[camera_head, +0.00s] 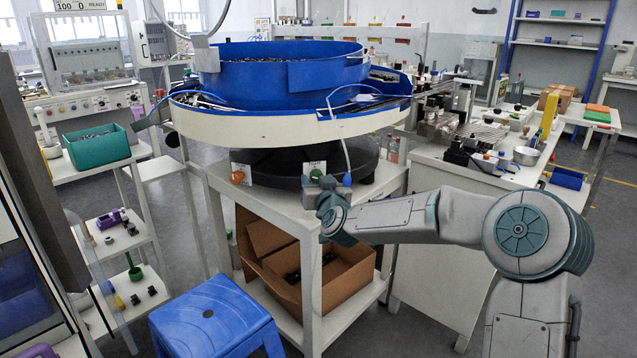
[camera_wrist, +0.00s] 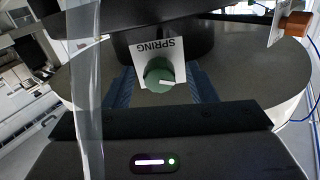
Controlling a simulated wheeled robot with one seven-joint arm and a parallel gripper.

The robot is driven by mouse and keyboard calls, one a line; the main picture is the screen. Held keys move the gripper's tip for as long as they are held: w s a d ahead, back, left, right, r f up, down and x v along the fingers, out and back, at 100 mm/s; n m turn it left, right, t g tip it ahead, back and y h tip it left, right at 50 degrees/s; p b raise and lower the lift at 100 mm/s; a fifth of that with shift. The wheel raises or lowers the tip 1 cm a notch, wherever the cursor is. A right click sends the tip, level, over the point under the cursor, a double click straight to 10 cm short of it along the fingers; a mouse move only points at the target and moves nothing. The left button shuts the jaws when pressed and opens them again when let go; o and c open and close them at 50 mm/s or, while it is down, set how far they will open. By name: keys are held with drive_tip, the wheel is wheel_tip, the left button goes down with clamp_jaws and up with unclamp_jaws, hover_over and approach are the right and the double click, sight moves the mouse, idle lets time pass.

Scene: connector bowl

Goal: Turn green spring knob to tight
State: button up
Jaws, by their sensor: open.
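The green spring knob (camera_wrist: 159,75) shows in the wrist view in front of a white plate (camera_wrist: 143,52) marked SPRING, which appears upside down. A white pointer line on the knob points to the right in that view. My gripper (camera_wrist: 161,88) is open, with one blue-grey finger on each side of the knob; I cannot tell whether either finger touches it. In the head view the green knob (camera_head: 316,174) is small, just above my gripper (camera_head: 326,190) at the table's front corner. No tight marking is readable.
A large blue bowl feeder (camera_head: 290,75) stands over a black round base on the white table. An orange knob (camera_head: 237,177) sits to the left and a blue knob (camera_head: 347,180) close to the right. A blue stool (camera_head: 210,315) and a cardboard box (camera_head: 335,290) are below.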

drive_tip(key=shift+w+a, duration=0.1)
drive_tip(key=shift+w, duration=0.35)
drive_tip(key=c, duration=1)
